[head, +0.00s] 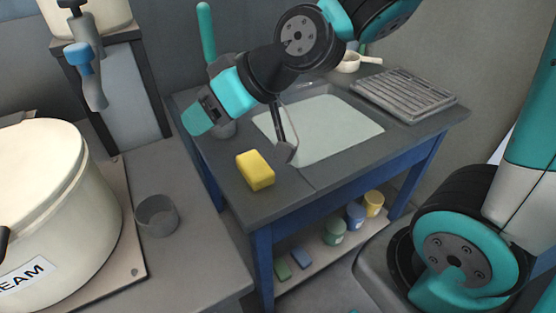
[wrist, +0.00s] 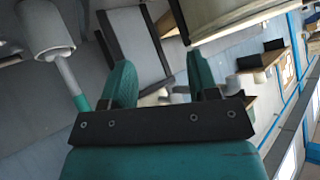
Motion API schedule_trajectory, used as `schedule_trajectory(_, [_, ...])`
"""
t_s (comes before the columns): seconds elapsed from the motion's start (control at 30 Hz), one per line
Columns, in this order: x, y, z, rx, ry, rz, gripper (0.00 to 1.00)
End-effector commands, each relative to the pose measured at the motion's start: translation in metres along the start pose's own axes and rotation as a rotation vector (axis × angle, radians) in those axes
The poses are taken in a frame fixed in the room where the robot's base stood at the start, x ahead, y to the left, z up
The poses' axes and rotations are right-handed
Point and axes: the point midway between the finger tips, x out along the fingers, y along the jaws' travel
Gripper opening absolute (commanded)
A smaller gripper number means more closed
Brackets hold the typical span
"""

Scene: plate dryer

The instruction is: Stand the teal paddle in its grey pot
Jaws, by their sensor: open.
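The teal paddle (head: 207,32) stands nearly upright at the back left corner of the sink bench in the head view. Its lower part is hidden behind my gripper (head: 199,120). A grey round base (head: 227,129) shows just behind my gripper and looks like a pot around the paddle's foot. In the wrist view a pale grey cylinder (wrist: 47,30) has a grey shaft with a teal end (wrist: 81,102) coming out of it, left of my fingers. My gripper also shows there (wrist: 160,80), with its fingers apart and nothing between them.
A yellow sponge (head: 255,170) lies on the bench front, before the sink (head: 330,130). A ribbed drainer (head: 405,94) is at right. A grey cup (head: 157,216) that looks empty and a large cream pot (head: 45,210) stand on the left counter.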

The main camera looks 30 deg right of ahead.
Motion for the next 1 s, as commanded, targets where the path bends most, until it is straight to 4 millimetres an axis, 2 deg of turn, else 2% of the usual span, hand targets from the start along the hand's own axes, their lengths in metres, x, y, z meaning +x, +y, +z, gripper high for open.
schedule_trajectory(0.03, [-0.011, -0.017, 0.015, -0.001, -0.102, -0.030, 0.55])
schedule_trajectory(0.13, [-0.036, -0.039, 0.047, 0.016, -0.310, -0.059, 0.55])
schedule_trajectory(0.3, [-0.074, -0.058, 0.086, 0.038, -0.559, -0.053, 0.55])
schedule_trajectory(0.4, [-0.086, -0.062, 0.097, 0.047, -0.632, -0.043, 0.55])
schedule_trajectory(0.73, [-0.091, -0.064, 0.100, 0.051, -0.661, -0.040, 0.55])
schedule_trajectory(0.93, [-0.109, -0.071, 0.077, 0.050, -0.660, -0.040, 0.55])
schedule_trajectory(1.0, [-0.111, -0.071, 0.076, 0.050, -0.659, -0.040, 0.55])
